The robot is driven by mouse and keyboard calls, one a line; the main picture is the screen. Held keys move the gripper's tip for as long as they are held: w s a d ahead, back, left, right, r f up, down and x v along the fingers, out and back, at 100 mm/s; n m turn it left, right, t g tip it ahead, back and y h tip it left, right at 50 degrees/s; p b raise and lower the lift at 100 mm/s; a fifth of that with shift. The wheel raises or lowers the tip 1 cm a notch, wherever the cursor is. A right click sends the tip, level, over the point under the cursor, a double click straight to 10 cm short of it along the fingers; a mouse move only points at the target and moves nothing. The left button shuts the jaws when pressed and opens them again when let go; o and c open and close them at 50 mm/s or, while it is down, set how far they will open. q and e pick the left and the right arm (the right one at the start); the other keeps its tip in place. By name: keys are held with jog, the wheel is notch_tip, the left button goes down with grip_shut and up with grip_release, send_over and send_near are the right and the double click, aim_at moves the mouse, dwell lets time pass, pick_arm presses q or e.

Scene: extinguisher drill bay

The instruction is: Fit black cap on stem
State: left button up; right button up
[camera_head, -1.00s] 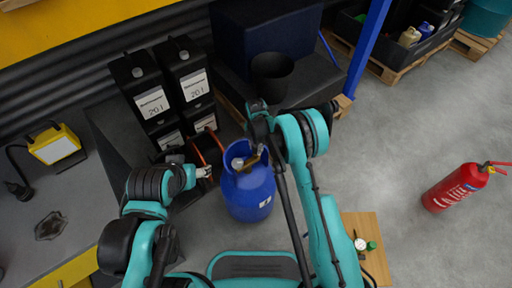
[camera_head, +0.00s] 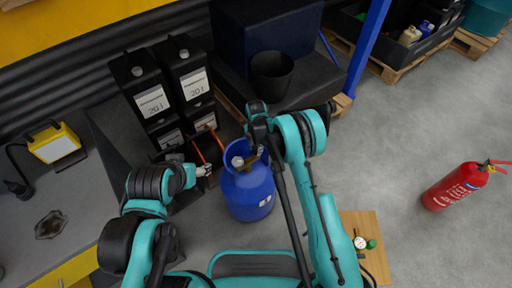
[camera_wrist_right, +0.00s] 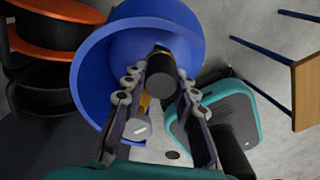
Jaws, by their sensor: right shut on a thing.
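A blue gas cylinder (camera_head: 248,190) stands upright on the floor, with a round grey knob (camera_head: 237,161) at its top. My right gripper (camera_head: 252,158) is over the cylinder's top, inside its raised blue collar (camera_wrist_right: 88,75). In the right wrist view its fingers are shut on the black cap (camera_wrist_right: 160,78), a short dark cylinder. A brass-coloured part (camera_wrist_right: 146,103) shows just beside the cap. The stem is mostly hidden, and I cannot tell whether the cap touches it. My left gripper (camera_head: 206,170) is left of the cylinder; its opening is too small to judge.
Black jerrycans (camera_head: 145,95) stand behind on the left. A black bucket (camera_head: 271,72) is behind the cylinder. A small wooden table (camera_head: 372,262) with a gauge (camera_head: 360,243) is at front right. A red extinguisher (camera_head: 455,187) is further right, with clear floor between.

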jog(key=o, duration=0.9)
notch_tip(320, 180, up, 12)
jog(key=shift+f, duration=0.1)
